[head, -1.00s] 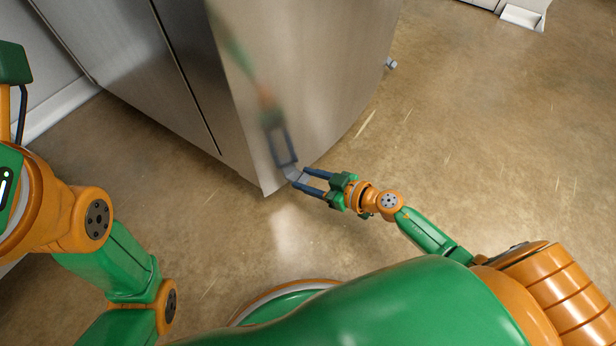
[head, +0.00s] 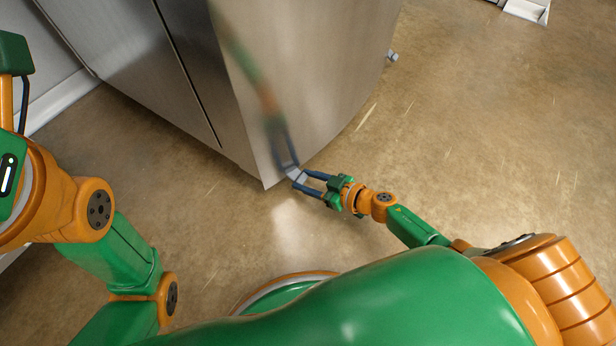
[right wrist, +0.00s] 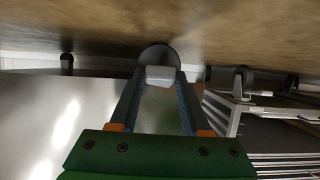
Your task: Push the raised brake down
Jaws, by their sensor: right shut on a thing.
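The brake (head: 299,176) is a small light-grey tab at the bottom edge of a steel cabinet, by its near corner. My right gripper (head: 302,182) has its two dark blue fingers shut on this tab, low above the floor. In the right wrist view the grey tab (right wrist: 160,76) sits between the fingertips, in front of a dark round caster wheel (right wrist: 158,55). The exact tilt of the tab is hard to tell. My left arm shows at the left of the head view, but its gripper is out of the picture.
The steel cabinet (head: 290,80) stands close ahead and mirrors my arm. A second small grey tab (head: 392,56) sticks out at its far lower edge. The brown floor (head: 480,130) is clear to the right. A metal rack (right wrist: 240,115) shows in the right wrist view.

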